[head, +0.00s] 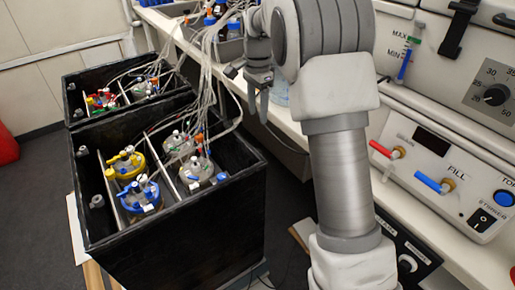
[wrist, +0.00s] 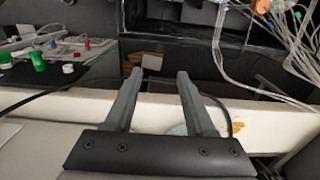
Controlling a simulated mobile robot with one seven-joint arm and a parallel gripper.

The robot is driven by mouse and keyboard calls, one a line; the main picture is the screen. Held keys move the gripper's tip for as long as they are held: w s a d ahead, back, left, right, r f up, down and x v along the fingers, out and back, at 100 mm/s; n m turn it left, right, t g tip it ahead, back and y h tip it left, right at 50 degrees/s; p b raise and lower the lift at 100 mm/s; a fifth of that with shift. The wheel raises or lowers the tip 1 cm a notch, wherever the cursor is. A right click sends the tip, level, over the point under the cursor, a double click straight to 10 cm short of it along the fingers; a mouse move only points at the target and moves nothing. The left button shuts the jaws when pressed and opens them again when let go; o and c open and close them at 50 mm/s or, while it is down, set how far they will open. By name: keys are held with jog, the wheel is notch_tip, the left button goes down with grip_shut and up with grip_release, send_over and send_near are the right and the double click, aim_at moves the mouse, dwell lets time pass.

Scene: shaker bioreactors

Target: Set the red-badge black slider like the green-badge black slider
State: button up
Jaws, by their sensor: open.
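My gripper (head: 258,98) hangs over the edge of the white bench, beside the black crates in the head view. In the wrist view my gripper (wrist: 159,78) shows two grey fingers spread apart with nothing between them. I cannot make out a black slider with a red badge or one with a green badge in either view.
Black crates (head: 240,235) hold vessels with yellow and blue lids; loose tubes (head: 205,65) run from them to the bench. A control unit (head: 430,140) with red and blue levers stands at right. Green knobs (wrist: 37,61) sit on a black mat in the wrist view.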

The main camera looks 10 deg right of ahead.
aim_at(258, 150)
notch_tip(258, 150, down, 14)
jog(key=b, duration=0.3)
jog(key=shift+r, duration=0.1)
jog(key=shift+c, duration=0.2)
grip_shut()
jog(key=shift+r, duration=0.1)
dwell(1.0)
